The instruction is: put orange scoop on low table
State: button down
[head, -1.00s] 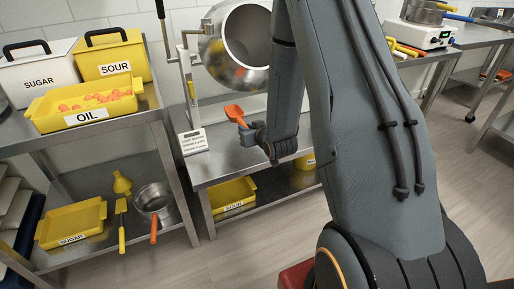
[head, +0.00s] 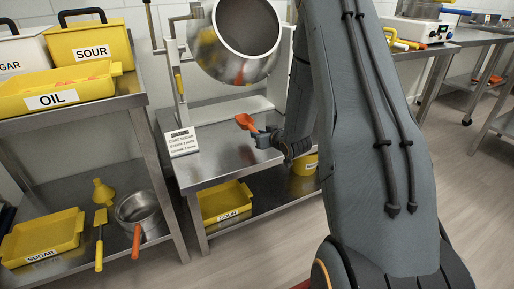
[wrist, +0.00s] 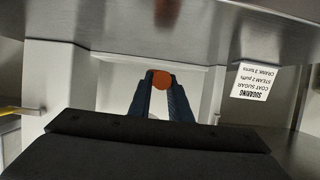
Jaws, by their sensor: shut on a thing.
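The orange scoop (head: 245,122) is in my gripper (head: 262,139), which is shut on it. In the head view the scoop points left, over the low steel table (head: 212,160) under the tilted drum; I cannot tell if it touches the tabletop. In the wrist view the scoop's orange end (wrist: 160,80) shows between the tips of my gripper (wrist: 160,95). The rest of the scoop is hidden there by the fingers.
The steel drum (head: 207,48) hangs on its stand above the table's back. A small sign card (head: 183,142) stands at the table's left edge. A yellow SOUR tray (head: 225,203) lies on the shelf below. A shelf unit with a yellow OIL bin (head: 95,92) is at left.

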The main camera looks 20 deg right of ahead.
aim_at(259, 153)
notch_tip(259, 153, down, 6)
jog(key=shift+b, duration=0.5)
jog(key=shift+r, duration=0.1)
jog(key=c, duration=1.6)
grip_release()
jog(key=shift+c, duration=0.2)
